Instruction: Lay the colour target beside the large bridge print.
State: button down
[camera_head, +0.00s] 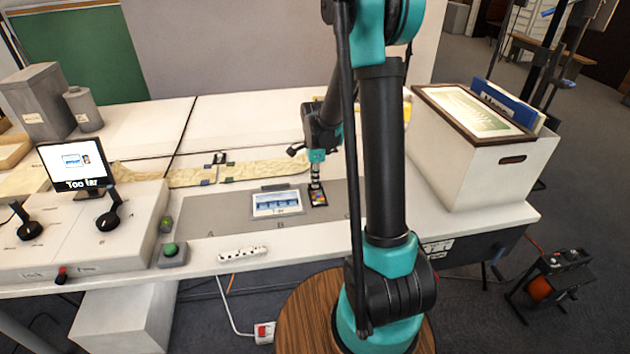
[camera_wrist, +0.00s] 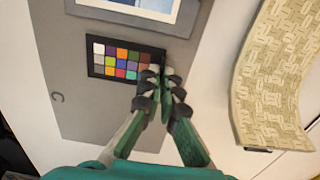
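The large bridge print (camera_head: 277,204) lies on the grey mat (camera_head: 222,214) by the letter B; its edge shows at the top of the wrist view (camera_wrist: 150,5). The colour target (camera_head: 319,200), a small dark card with coloured squares, is just right of the print, with a narrow gap between them. In the wrist view the target (camera_wrist: 125,60) lies roughly along the print's side. My gripper (camera_wrist: 160,73) points down at the target's edge, its fingertips close together on that edge and hiding one end. I cannot tell whether the target rests fully on the mat.
A screen (camera_head: 75,166) at left reads "Too far". A green button (camera_head: 171,249) and a power strip (camera_head: 243,254) are near the front edge. A white box (camera_head: 487,163) with a framed picture stands at right. A patterned cream strip (camera_head: 265,168) runs behind the mat.

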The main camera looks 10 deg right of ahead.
jog(key=c, duration=1.7)
grip_release()
jog(key=shift+f, duration=0.1)
notch_tip(320, 180, up, 12)
jog(key=s+d+f+n+t, duration=0.1)
jog(key=s+f+n, duration=0.1)
jog(key=s+n, duration=0.3)
jog(key=s+d+f+n+t, duration=0.1)
jog(key=s+f+n, duration=0.1)
jog(key=s+n, duration=0.4)
jog(key=s+d+f+n+t, duration=0.2)
jog(key=s+n, duration=0.4)
jog(key=s, duration=0.4)
jog(key=shift+s+f, duration=0.15)
jog(key=shift+f, duration=0.05)
jog(key=shift+s+f+n, duration=0.2)
jog(key=shift+s+n, duration=0.2)
jog(key=shift+n, duration=0.1)
